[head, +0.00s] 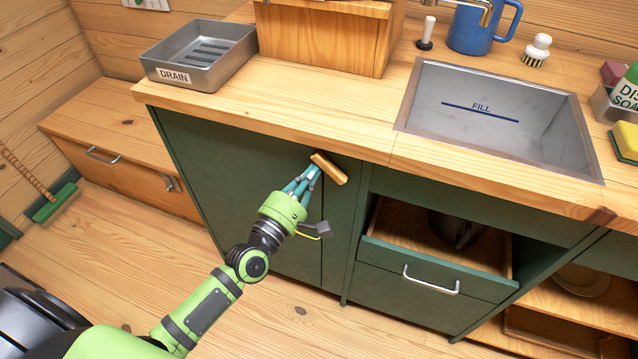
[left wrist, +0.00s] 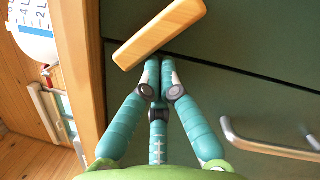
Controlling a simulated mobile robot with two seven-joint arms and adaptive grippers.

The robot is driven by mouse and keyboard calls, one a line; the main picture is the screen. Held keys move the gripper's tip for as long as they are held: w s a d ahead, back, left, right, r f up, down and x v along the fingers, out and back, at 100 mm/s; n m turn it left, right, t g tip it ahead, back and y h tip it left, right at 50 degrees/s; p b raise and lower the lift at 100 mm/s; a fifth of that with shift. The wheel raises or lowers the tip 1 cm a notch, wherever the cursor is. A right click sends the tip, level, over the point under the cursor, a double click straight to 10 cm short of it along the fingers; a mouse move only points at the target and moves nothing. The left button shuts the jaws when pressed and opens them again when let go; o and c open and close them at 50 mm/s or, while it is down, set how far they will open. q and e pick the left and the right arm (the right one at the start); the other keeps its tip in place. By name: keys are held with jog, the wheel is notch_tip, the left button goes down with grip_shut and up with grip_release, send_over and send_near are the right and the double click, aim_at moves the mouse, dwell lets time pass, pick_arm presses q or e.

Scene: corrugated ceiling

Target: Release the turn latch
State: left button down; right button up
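The turn latch is a short, light wooden bar (head: 329,168) on the dark green cabinet front, just under the countertop. It sits tilted in the head view, near the top of the seam at the right edge of the green door (head: 225,175). In the left wrist view the bar (left wrist: 160,32) lies slantwise just beyond my fingertips. My left gripper (head: 313,170) has its teal fingers drawn together at the tips, with nothing seen between them; its closed tips (left wrist: 160,68) are at the bar's lower edge. I cannot tell whether they touch it. My right gripper is not in view.
The countertop edge (head: 270,132) overhangs just above the latch. Right of it is a partly open drawer (head: 430,255) with a metal handle (head: 431,284). A drain tray (head: 200,55) and sink (head: 490,110) are on top. Floor before the cabinet is clear.

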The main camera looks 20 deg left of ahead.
aim_at(319, 163)
pick_arm(q)
jog(key=shift+d+r+m+g+h+p, duration=0.15)
jog(key=shift+r+m+g+p, duration=0.25)
jog(key=shift+m+p, duration=0.8)
jog(key=shift+d+r+m+g+h+p, duration=0.15)
jog(key=shift+r+m+p, duration=0.4)
jog(key=shift+m+p, duration=0.6)
jog(key=shift+d+r+m+g+p, duration=0.2)
jog(key=shift+r+m+g+p, duration=0.25)
jog(key=shift+m+p, duration=0.75)
jog(key=shift+f, duration=0.1)
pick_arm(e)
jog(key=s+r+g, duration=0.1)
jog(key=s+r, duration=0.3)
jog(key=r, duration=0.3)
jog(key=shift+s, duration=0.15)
